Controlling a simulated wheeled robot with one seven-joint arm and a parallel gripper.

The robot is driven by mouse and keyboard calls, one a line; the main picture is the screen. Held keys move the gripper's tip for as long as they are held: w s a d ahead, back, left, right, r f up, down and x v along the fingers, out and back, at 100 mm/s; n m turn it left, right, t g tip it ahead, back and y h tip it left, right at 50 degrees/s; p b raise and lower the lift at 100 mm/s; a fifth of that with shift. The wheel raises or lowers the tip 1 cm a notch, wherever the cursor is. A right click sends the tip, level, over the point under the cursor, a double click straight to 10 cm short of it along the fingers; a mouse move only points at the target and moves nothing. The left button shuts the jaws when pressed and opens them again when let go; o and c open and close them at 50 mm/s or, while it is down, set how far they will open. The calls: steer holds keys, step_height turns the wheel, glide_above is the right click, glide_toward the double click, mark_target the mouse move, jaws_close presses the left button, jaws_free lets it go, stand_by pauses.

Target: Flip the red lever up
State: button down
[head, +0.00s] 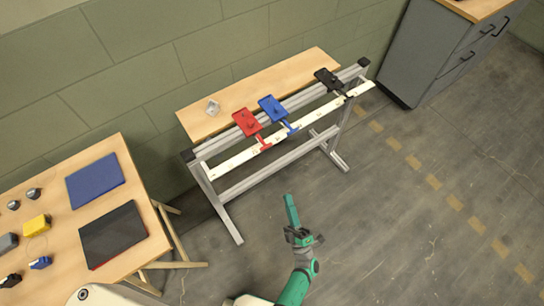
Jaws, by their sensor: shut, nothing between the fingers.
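The red lever (264,144) is part of a red unit (247,122) mounted on the front of a metal-framed wooden bench. Its handle extends from the unit toward the white rail at the bench front. My gripper (288,199) is shut and empty, in front of the bench and below the red lever in the picture. It is apart from the lever, with floor visible between them. The fine shape of the fingertips is too small to make out.
A blue lever unit (272,107) and a black one (327,79) sit to the right on the same bench (300,69). A small metallic piece (213,107) lies left. A wooden table (62,217) holds several items at left. A grey cabinet (428,52) stands right. Open floor (400,230) lies right.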

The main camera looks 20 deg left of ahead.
steer(key=w+n+g+y, duration=0.1)
steer(key=n+y, duration=0.1)
steer(key=w+n+g+y, duration=0.1)
steer(key=w+n+y, duration=0.1)
steer(key=w+a+n+g+y, duration=0.1)
steer(key=n+g, duration=0.1)
steer(key=shift+w+r+y, duration=0.15)
steer(key=shift+r+y, duration=0.15)
steer(key=shift+y, duration=0.1)
steer(key=shift+a, duration=0.1)
glide_toward(262, 142)
steer(key=r, duration=0.1)
steer(key=w+a+r, duration=0.1)
steer(key=r, duration=0.1)
steer(key=shift+w+a, duration=0.3)
steer(key=shift+w, duration=0.1)
